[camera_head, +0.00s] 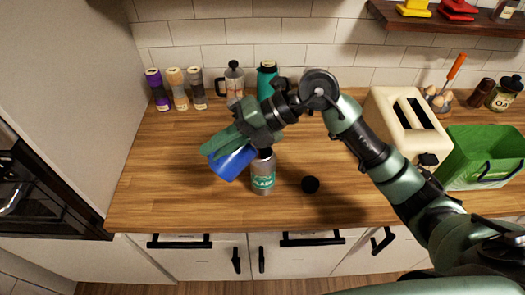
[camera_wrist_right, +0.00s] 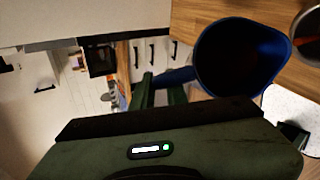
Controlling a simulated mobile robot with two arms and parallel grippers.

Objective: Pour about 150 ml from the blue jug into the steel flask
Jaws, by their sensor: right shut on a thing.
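The blue jug (camera_head: 232,163) is tilted in my right gripper (camera_head: 222,143), which is shut on it. In the right wrist view the jug (camera_wrist_right: 238,58) shows its dark opening; I cannot make out the liquid level or a stream. The steel flask (camera_head: 264,178) stands upright on the counter, with a green label, just right of the jug. The gripper is above and left of the flask and partly hides its top. A round rim at the right edge of the right wrist view looks like the flask's open mouth (camera_wrist_right: 307,32). My left gripper is not in view.
A black round cap-like thing (camera_head: 310,184) lies right of the flask. Behind stand a French press (camera_head: 234,83), a teal bottle (camera_head: 266,76) and several small jars. The counter's left front (camera_head: 160,200) is clear.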

